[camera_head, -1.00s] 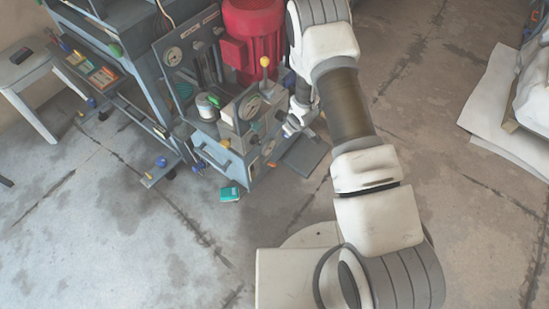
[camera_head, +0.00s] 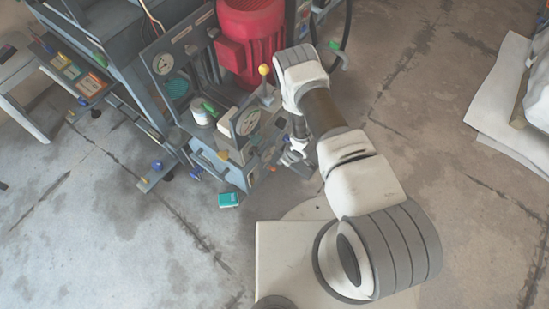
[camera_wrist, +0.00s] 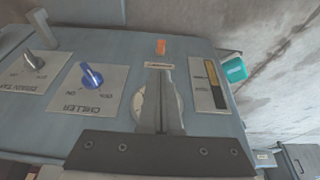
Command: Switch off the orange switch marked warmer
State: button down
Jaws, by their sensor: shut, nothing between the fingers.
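A small orange switch (camera_wrist: 160,47) stands up near the far edge of the blue-grey panel (camera_wrist: 120,50) in the wrist view. A small pale label (camera_wrist: 159,65) lies just below it, its lettering too small to read surely. My gripper (camera_wrist: 160,76) is shut and empty, its fingers pointing up the picture toward the label and switch. Whether they touch the panel I cannot tell. The fingers hide the middle of a round pale dial. In the head view my gripper (camera_head: 291,157) is beside the machine's front; the switch is not clear there.
A blue knob (camera_wrist: 91,76) marked chiller and a grey knob (camera_wrist: 40,62) sit left of the fingers. A plate with a brass-coloured strip (camera_wrist: 212,85) is at right. A teal box (camera_head: 229,200) lies on the floor. A yellow-knobbed lever (camera_head: 264,70) rises above the machine.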

aim_at(272, 168)
jog(key=shift+f, duration=0.25)
jog(key=b+x, duration=0.4)
jog(key=x, duration=0.6)
